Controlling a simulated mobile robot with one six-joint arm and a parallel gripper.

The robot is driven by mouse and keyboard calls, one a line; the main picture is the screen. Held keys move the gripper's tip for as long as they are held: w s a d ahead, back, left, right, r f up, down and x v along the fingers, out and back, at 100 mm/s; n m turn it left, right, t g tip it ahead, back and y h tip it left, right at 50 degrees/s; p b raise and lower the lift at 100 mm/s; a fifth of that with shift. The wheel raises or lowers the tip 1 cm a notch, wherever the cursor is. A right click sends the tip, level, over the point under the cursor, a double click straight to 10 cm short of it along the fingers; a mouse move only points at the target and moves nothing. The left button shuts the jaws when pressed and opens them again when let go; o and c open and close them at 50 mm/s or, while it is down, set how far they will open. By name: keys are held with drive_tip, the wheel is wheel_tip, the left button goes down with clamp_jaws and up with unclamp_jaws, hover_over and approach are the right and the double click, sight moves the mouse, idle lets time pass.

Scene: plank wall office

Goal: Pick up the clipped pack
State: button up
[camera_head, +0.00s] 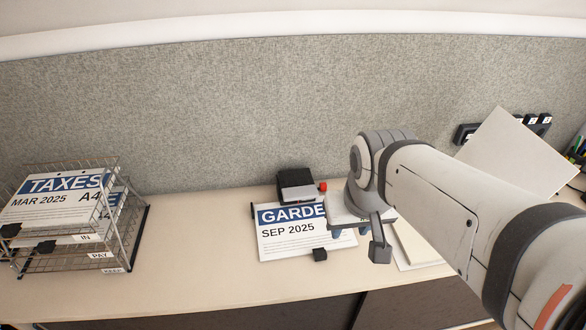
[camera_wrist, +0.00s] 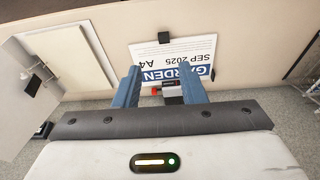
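A white paper pack (camera_head: 285,242) with a blue band reading "GARDE…" and "SEP 2025" lies on the desk near the back panel. A black clip (camera_head: 320,254) grips its front edge. In the wrist view the pack (camera_wrist: 168,58) reads "GARDEN SEP 2025 A4" upside down, with the clip (camera_wrist: 164,37) at its far edge. My gripper (camera_wrist: 159,72) is open, its two blue fingers spread apart and empty. In the head view my gripper (camera_head: 345,230) is at the pack's right end and hides part of it.
A black and silver device (camera_head: 296,187) with a red knob stands behind the pack. A wire tray rack (camera_head: 125,235) at left holds clipped "TAXES" papers (camera_head: 50,200). A white board (camera_head: 505,150) leans at right. The desk (camera_head: 190,250) is clear between rack and pack.

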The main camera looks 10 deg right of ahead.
drive_tip(key=shift+o, duration=0.7)
drive_tip(key=shift+w+f, duration=0.1)
drive_tip(key=shift+o, duration=1.4)
drive_tip(key=w+f+g+b, duration=0.2)
drive_tip(key=w+f+b, duration=0.3)
drive_tip(key=w+f, duration=0.6)
wheel_tip(320, 180, down, 5)
drive_tip(key=shift+w+r, duration=0.1)
drive_tip(key=shift+w, duration=0.3)
drive_tip(key=g+b, duration=0.1)
drive_tip(key=b, duration=0.1)
hover_over(320, 251)
drive_tip(key=shift+n, duration=0.3)
drive_tip(key=f, duration=0.6)
drive_tip(key=shift+d+f, duration=0.4)
drive_tip(key=shift+a+f, duration=0.2)
drive_tip(key=shift+f, duration=1.75)
drive_tip(key=shift+a+f, duration=0.2)
drive_tip(key=shift+f, duration=1.7)
